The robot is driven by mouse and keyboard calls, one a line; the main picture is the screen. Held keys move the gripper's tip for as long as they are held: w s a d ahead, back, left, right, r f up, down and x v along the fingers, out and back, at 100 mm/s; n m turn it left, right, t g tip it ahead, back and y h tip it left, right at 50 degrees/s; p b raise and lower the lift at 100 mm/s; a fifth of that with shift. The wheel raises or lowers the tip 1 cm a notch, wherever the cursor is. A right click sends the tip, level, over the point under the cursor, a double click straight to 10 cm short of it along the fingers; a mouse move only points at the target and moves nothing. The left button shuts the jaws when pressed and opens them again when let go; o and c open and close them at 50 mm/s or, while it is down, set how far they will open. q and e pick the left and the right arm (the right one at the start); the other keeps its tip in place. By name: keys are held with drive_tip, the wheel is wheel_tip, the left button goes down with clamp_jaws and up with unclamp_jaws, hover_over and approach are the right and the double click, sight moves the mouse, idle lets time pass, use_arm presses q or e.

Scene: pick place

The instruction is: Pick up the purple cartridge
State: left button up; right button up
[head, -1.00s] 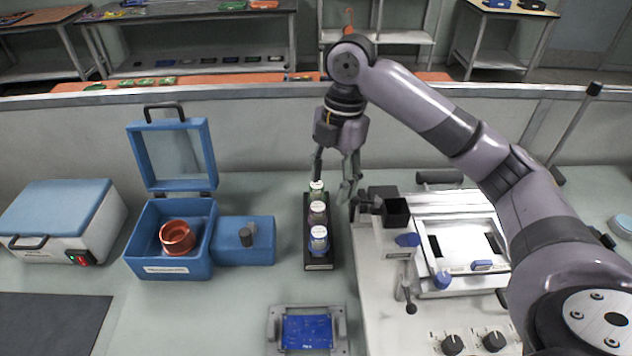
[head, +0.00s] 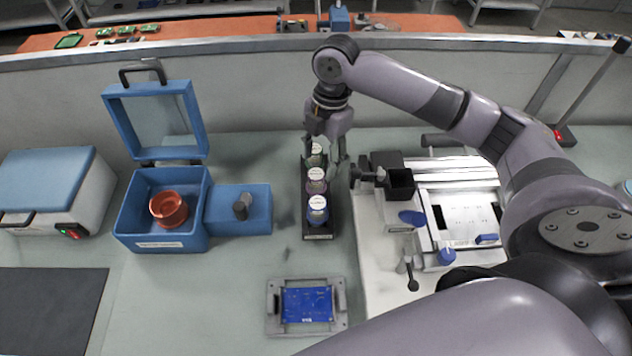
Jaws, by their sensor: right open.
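A black rack (head: 319,236) stands on the bench and holds three white-capped cartridges in a row. The purple cartridge (head: 316,186) is the middle one, between a blue cartridge (head: 317,214) in front and a greenish cartridge (head: 315,158) behind. My right gripper (head: 322,164) is open and points down over the rear part of the rack. Its fingers are on either side of the row, near the rear and middle cartridges. I cannot tell whether they touch anything. My left gripper is not in view.
An open blue box (head: 160,244) with a copper-coloured ring (head: 168,209) stands left of the rack. A white machine (head: 462,215) with a black block (head: 401,184) is close on the right. A blue circuit board (head: 307,305) lies in a fixture in front.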

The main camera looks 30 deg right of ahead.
sight(317, 173)
drive_tip(key=shift+s+a+f, duration=0.1)
drive_tip(key=shift+a+f, duration=0.05)
drive_tip(key=shift+f, duration=0.45)
drive_tip(key=shift+a+f, duration=0.1)
drive_tip(key=shift+f, duration=0.15)
drive_tip(key=f, duration=0.1)
drive_tip(key=f+p, duration=0.1)
drive_tip(key=f, duration=0.1)
drive_tip(key=shift+a+f, duration=0.3)
drive_tip(key=shift+f, duration=0.5)
drive_tip(key=shift+c, duration=0.6)
clamp_jaws()
